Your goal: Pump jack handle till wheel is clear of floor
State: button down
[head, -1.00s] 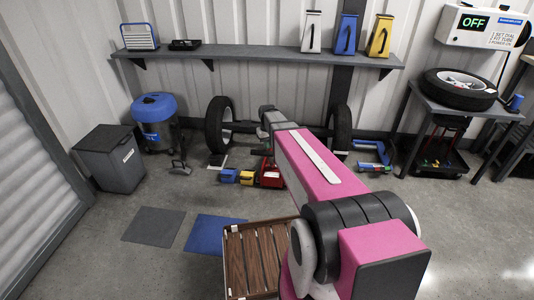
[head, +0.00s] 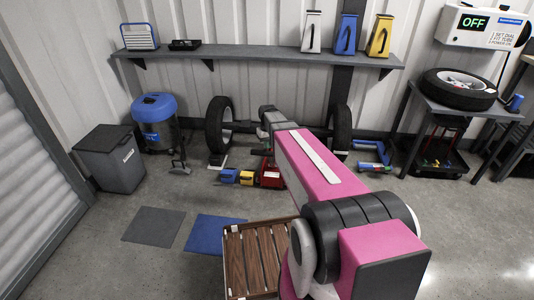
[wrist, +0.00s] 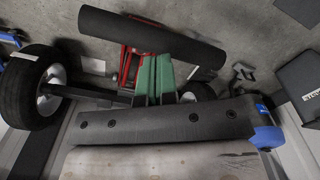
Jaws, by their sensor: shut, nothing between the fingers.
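In the wrist view, a thick dark cylindrical bar (wrist: 125,33), apparently the jack handle's grip, crosses just beyond my gripper (wrist: 154,60). My green fingers are shut together with nothing between them. Whether they touch the bar is unclear. Red metal parts (wrist: 127,66), apparently the jack, lie beside the fingers, partly under the bar. One wheel (wrist: 32,88) is at the left; another (wrist: 197,92) is partly hidden. In the head view, the left wheel (head: 217,125) and right wheel (head: 342,125) stand by the back wall; I cannot tell whether either is clear of the floor. My arm hides the handle there.
A blue-topped vacuum (head: 155,120) and grey bin (head: 112,160) stand left. A wooden slatted cart (head: 250,258) is in front. A blue mat (head: 213,234) lies on open floor.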

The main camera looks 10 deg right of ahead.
jog(key=shift+f, duration=0.15)
jog(key=shift+w+f, duration=0.2)
jog(key=shift+f, duration=1.2)
jog(key=s+a+f, duration=0.1)
jog(key=s+f, duration=0.4)
jog(key=f, duration=0.3)
jog(key=s+a+f, duration=0.2)
jog(key=s+f, duration=0.4)
jog(key=f, duration=0.3)
jog(key=shift+a+f, duration=0.25)
jog(key=shift+f, duration=0.05)
jog(key=shift+r, duration=0.1)
